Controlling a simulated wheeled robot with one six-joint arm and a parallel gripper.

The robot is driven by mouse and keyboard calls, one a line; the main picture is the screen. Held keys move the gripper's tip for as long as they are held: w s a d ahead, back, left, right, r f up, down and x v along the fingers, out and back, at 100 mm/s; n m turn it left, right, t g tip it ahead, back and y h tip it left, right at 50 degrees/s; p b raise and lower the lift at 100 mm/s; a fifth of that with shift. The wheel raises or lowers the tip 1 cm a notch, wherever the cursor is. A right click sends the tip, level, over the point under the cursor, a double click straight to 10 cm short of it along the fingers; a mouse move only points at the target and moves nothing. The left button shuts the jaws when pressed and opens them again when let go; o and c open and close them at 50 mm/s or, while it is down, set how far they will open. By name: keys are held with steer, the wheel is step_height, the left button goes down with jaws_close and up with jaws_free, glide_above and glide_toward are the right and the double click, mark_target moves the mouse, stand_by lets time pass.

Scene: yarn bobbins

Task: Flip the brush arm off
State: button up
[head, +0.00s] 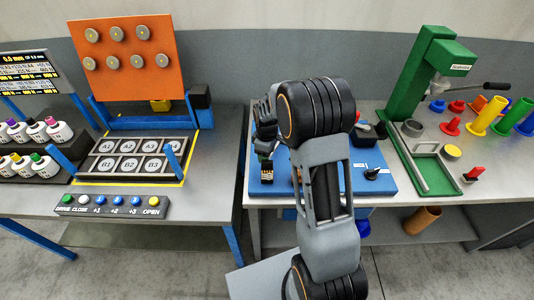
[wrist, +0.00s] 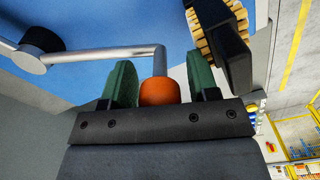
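In the wrist view, a grey metal rod (wrist: 100,55) runs from a dark round pivot (wrist: 42,38) and bends to an orange knob (wrist: 160,91). The knob is between the two green finger pads of my gripper (wrist: 160,84), close to both; whether they press on it is unclear. A black brush block (wrist: 222,45) with yellowish bristles (wrist: 205,40) is beside the right pad; how it joins the rod is hidden. In the head view, my gripper (head: 266,157) is low over the left part of the blue board (head: 320,185), partly hidden by my arm.
A black knob (head: 374,172) is on the board's right side. A green press (head: 415,75) and coloured bobbins (head: 490,115) stand further right. The left bench holds an orange panel (head: 128,58), a slotted tray (head: 130,158) and a button box (head: 112,206). A gap separates the benches.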

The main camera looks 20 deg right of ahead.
steer(key=shift+o, duration=0.3)
step_height(320, 180, up, 8)
steer(key=p, duration=0.5)
